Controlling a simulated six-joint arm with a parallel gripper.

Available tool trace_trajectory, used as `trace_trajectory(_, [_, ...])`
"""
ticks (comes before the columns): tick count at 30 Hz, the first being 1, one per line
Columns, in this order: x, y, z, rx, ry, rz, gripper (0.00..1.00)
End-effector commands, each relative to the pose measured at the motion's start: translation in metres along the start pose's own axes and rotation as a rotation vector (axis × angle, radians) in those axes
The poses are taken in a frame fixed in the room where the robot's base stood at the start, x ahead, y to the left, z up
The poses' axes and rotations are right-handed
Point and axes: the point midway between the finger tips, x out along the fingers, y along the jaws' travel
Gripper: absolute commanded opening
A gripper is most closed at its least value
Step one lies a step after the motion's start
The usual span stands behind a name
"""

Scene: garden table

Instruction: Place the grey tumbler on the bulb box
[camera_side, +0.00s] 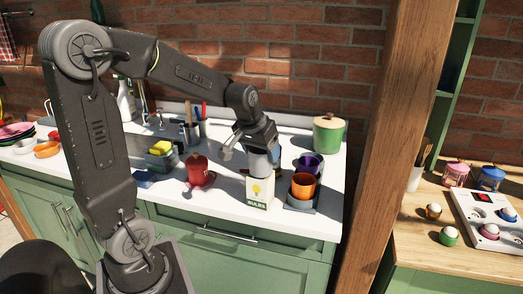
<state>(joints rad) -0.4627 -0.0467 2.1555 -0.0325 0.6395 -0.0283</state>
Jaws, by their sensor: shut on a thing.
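The grey tumbler (260,165) is upright and partly covered by my gripper (252,151), which is shut on it from above. The bulb box (258,193), white with a yellow bulb picture and a green band lettered "BULBS", stands near the counter's front edge. The tumbler is right over the top of the box in this view, its lower end meeting the box's top edge. I cannot tell whether it rests on the box or hangs just above it.
A purple cup (309,166) and an orange cup (303,186) stand close to the right of the box. A red pot (198,170) is to the left. A green canister (328,134) stands behind. A wooden post (385,130) rises at the right.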

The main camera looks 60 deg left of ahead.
Motion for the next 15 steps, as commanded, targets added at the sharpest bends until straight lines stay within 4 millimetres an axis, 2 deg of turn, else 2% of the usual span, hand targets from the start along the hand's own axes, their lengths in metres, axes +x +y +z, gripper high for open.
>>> trace_trajectory(12, [0.0053,-0.0005,0.0019,0.0,0.001,0.0,0.46])
trace_trajectory(13, [0.0049,-0.0005,0.0017,0.0,0.001,0.0,0.73])
trace_trajectory(15, [0.0047,-0.0005,0.0016,0.0,0.001,0.0,0.79])
